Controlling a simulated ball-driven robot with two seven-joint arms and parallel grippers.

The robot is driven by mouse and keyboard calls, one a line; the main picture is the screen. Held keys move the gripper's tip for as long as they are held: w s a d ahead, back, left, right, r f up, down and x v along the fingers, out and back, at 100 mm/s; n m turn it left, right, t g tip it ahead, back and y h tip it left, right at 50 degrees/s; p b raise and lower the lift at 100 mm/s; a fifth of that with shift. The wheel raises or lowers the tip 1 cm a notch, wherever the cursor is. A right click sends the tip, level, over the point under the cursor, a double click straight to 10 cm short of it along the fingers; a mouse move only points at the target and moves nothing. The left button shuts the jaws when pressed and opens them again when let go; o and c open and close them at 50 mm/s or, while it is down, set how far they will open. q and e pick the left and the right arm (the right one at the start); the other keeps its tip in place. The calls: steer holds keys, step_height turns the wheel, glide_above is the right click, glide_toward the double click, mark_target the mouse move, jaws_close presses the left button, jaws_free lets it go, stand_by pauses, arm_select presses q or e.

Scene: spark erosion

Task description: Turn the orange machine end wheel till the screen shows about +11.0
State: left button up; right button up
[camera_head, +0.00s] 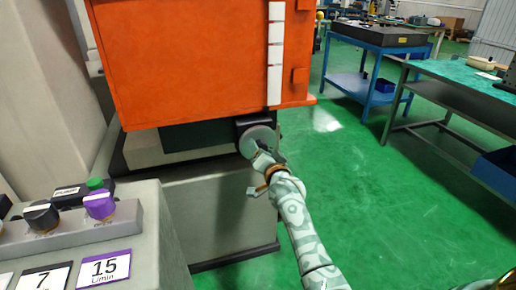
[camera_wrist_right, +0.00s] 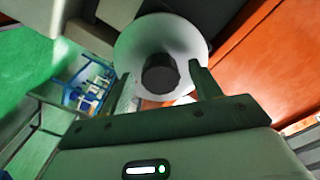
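The end wheel is a pale grey disc (camera_head: 256,136) on a dark mount below the orange machine housing (camera_head: 185,62). In the right wrist view, the wheel (camera_wrist_right: 134,47) faces me with a dark round knob (camera_wrist_right: 161,73) near its middle. My right gripper (camera_head: 264,158) is at the wheel's lower front. In the right wrist view, its fingers (camera_wrist_right: 165,88) are apart, one on each side of the knob, with space between; I cannot tell whether either touches the wheel. My left gripper is out of view. No screen with a number shows.
A grey control panel (camera_head: 155,235) with a purple knob (camera_head: 100,205), a black knob (camera_head: 42,216) and a "15 L/min" label stands at the lower left. A blue cart (camera_head: 352,84) and a green-topped bench (camera_head: 455,75) stand at the right. The green floor between is clear.

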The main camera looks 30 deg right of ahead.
arm_select(q)
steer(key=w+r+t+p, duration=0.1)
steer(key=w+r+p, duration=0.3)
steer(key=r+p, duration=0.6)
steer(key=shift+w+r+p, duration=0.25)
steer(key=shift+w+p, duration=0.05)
steer(key=shift+p, duration=0.45)
arm_select(e)
steer(key=v, duration=1.6)
steer(key=shift+s, duration=0.15)
